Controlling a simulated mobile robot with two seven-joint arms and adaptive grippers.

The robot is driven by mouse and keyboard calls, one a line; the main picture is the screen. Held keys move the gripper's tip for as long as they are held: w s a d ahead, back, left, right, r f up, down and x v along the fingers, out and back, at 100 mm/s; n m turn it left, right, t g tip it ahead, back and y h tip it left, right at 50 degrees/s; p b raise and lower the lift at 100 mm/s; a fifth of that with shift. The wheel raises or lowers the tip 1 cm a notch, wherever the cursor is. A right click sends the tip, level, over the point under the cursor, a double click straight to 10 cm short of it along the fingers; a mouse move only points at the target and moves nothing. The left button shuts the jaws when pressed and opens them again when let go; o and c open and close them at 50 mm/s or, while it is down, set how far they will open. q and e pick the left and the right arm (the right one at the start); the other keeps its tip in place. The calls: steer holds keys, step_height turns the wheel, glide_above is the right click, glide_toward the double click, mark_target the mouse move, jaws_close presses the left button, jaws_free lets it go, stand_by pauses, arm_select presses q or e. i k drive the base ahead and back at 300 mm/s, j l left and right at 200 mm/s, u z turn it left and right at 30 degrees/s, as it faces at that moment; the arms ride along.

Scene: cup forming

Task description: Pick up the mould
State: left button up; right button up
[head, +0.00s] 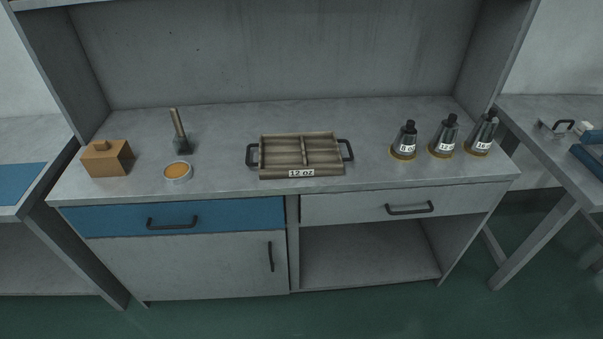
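Several dark metal cone-shaped pieces with black knobs on top, which look like the moulds, stand upright in a row at the right of the grey workbench (225,185). They are a left one (405,141), a middle one (444,136) and a right one (482,133). Each has a white label too small to read surely and a yellowish ring at its base. A wooden tray (283,173) with two black side handles and a "12 oz" label sits at the bench middle. Neither gripper is in view.
A wooden box (107,160), a brush (180,133) and a round tin with orange contents (177,171) are at the bench's left. A back panel rises behind. Side tables stand left (30,140) and right (540,150). Bench space between tray and cones is clear.

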mark_target(442, 146)
steer(key=l, duration=2.6)
